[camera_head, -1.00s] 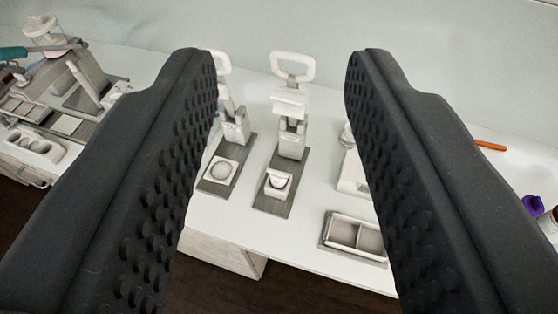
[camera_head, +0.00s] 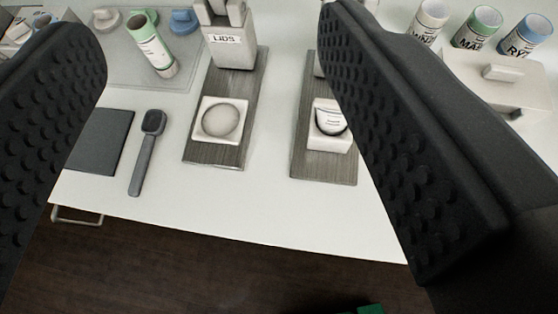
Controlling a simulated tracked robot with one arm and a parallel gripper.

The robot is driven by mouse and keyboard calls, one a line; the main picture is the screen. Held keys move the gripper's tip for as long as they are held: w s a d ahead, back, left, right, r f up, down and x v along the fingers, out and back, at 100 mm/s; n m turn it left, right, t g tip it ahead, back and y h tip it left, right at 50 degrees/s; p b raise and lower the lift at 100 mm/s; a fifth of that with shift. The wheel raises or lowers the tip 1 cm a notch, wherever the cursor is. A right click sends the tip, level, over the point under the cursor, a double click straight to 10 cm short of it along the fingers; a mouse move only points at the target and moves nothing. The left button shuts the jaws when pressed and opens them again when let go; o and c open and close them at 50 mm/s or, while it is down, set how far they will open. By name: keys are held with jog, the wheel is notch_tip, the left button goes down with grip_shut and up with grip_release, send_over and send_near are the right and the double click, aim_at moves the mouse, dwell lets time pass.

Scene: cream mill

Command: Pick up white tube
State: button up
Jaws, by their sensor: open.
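A white tube with a green cap end and a grey lower end (camera_head: 152,45) stands tilted in the view at the upper left, on a clear mat. I cannot tell which of these the task means. My gripper (camera_head: 213,25) is open and empty, with its two dark ribbed fingers wide apart. The green-capped white tube shows between the fingers, nearer the left one; no contact is visible.
Two presses on grey bases stand on the white table, one labelled LIDS (camera_head: 229,40), the other partly behind the right finger (camera_head: 325,165). A dark spatula-like tool (camera_head: 143,160) and dark pad (camera_head: 99,140) lie left. A white box (camera_head: 500,75) is right. The front table edge is clear.

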notch_tip(320, 180, down, 15)
jog(key=w+d+m+h+b, duration=0.1)
jog(key=w+d+h+b, duration=0.1)
jog(key=m+h+b, duration=0.1)
jog(key=h+b, duration=0.1)
send_near(335, 125)
jog(key=x, duration=0.7)
jog(key=shift+w+a, duration=0.3)
jog(key=shift+w, duration=0.65)
jog(key=w+d+f, duration=0.1)
jog(key=w+d+f+b, duration=0.1)
jog(key=w, duration=0.1)
jog(key=shift+w+d+f, duration=0.1)
jog(key=shift+w+d, duration=0.1)
jog(key=shift+w, duration=0.5)
jog(key=c, duration=1.1)
jog(key=shift+c, duration=0.2)
notch_tip(335, 125, up, 10)
jog(key=p, duration=0.3)
